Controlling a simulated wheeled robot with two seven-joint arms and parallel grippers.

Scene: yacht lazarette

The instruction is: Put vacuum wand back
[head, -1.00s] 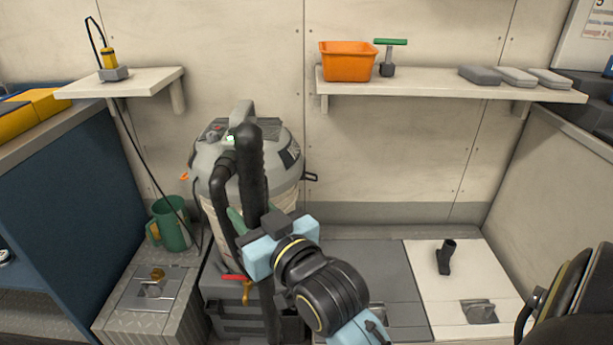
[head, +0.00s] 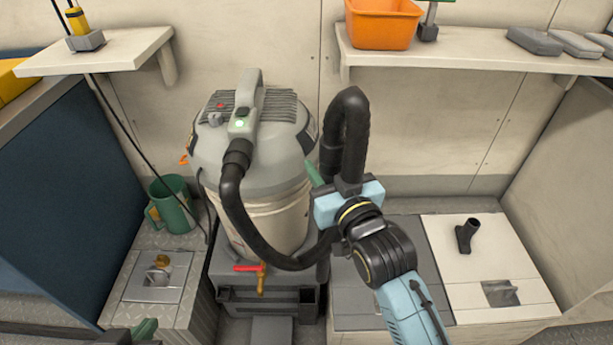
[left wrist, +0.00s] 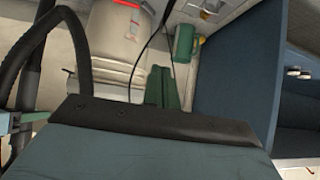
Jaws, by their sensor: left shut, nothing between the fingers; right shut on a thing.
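The vacuum wand (head: 352,140) is a black tube joined to a looping black hose. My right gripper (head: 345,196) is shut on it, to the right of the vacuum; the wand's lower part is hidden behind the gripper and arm. The grey canister vacuum (head: 273,150) stands on a dark base, with the hose (head: 245,215) running from its top; its body also shows in the left wrist view (left wrist: 112,50). My left gripper (head: 146,329) is shut and empty at the bottom left; its green fingers show in the left wrist view (left wrist: 160,86).
A short black fitting (head: 467,236) stands on the white floor hatch (head: 455,268). A green mug (head: 173,204) is on the left locker (head: 195,262). An orange bin (head: 382,24) sits on the right shelf (head: 445,56). A red-handled valve (head: 255,268) is below the vacuum.

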